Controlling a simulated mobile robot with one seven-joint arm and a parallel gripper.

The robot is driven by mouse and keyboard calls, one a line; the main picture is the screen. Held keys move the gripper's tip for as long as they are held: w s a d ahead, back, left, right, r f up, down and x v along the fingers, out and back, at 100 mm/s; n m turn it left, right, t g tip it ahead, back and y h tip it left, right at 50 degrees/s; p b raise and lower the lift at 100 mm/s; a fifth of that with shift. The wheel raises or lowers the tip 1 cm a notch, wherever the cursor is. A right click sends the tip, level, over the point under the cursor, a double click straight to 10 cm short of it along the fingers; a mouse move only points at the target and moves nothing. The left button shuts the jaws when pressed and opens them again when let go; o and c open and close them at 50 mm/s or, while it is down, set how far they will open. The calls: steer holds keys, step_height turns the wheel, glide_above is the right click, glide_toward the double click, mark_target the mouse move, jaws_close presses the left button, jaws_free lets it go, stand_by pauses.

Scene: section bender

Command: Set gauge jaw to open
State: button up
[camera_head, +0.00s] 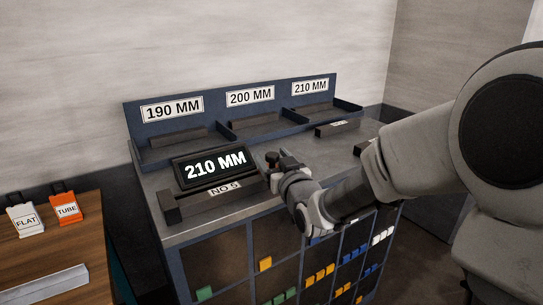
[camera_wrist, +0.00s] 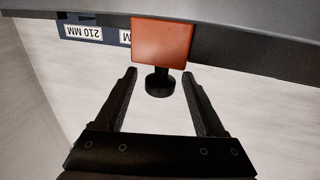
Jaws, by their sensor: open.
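The gauge is a dark bar labelled NO 5 (camera_head: 226,188) on the grey bench top, with an upright end block (camera_head: 170,207) at its left. Behind it a black display (camera_head: 208,166) reads 210 MM. In the wrist view an orange block (camera_wrist: 161,42) carries a short black knob (camera_wrist: 158,88). My gripper (camera_wrist: 159,76) is open, its fingers on either side of the knob with visible gaps. In the head view my gripper (camera_head: 281,162) is at the bar's right end, beside a small dark knob (camera_head: 272,158). It hides that end, and I cannot see the orange block there.
Behind is a blue rack with bays labelled 190 MM (camera_head: 172,108), 200 MM (camera_head: 250,96) and 210 MM (camera_head: 310,86), each holding a dark bar. Another dark bar (camera_head: 337,128) lies at right. A wooden table (camera_head: 60,250) with FLAT and TUBE tags stands at left.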

jaws_close()
stand_by(1.4)
